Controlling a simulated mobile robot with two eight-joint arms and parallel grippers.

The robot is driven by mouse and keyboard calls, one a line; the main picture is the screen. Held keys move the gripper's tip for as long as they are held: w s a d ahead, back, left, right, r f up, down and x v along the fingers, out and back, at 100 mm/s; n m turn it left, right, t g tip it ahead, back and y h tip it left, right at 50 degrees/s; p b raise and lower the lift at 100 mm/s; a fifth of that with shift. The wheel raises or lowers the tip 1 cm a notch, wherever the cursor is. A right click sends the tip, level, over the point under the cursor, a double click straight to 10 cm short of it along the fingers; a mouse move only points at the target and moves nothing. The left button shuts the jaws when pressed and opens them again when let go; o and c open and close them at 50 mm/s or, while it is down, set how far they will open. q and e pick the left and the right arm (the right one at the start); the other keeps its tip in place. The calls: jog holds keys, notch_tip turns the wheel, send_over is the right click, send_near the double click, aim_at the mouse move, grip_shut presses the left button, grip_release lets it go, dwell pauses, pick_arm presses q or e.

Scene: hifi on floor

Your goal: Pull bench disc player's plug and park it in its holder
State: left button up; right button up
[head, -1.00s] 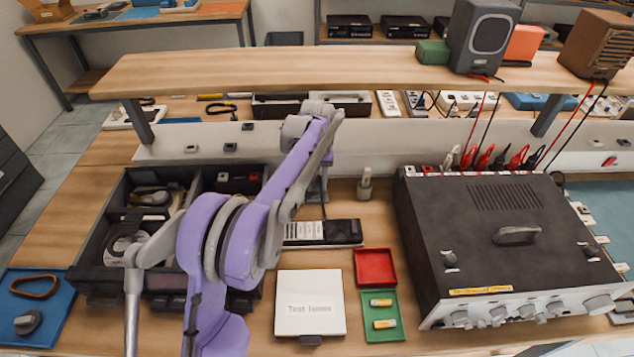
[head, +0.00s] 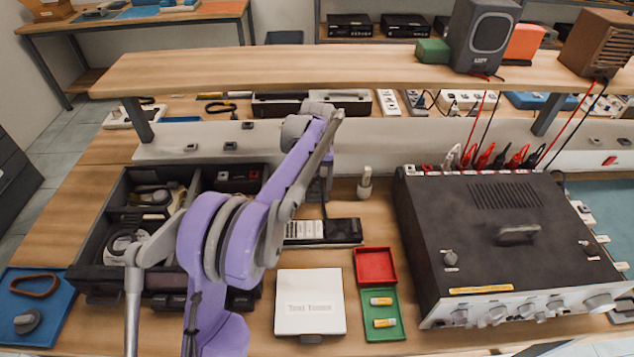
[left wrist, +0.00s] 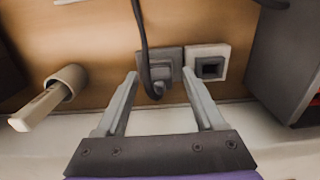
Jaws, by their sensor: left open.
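In the left wrist view a dark plug (left wrist: 160,77) with a black cable sits at a grey socket plate (left wrist: 172,58). A pale square frame with a dark opening (left wrist: 207,66) is right beside it; I cannot tell whether this is the holder or another socket. My left gripper (left wrist: 160,73) is open, its fingers on either side of the plug with gaps showing. In the head view the left gripper (head: 318,190) is mostly hidden behind my purple arm, and the plug is hidden. I cannot tell which unit is the disc player. The right gripper is not in view.
A pale cylinder with a stick in it (left wrist: 68,82) is left of the plug; a similar one shows in the head view (head: 365,186). A big dark amplifier (head: 480,235) stands right, a black organiser (head: 95,255) left. A white box (head: 310,300) and red tray (head: 374,266) lie in front.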

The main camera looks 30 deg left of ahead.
pick_arm(q)
notch_tip(320, 180, up, 16)
jog(key=p, duration=0.4)
dwell(0.8)
jog(key=shift+f, duration=0.1)
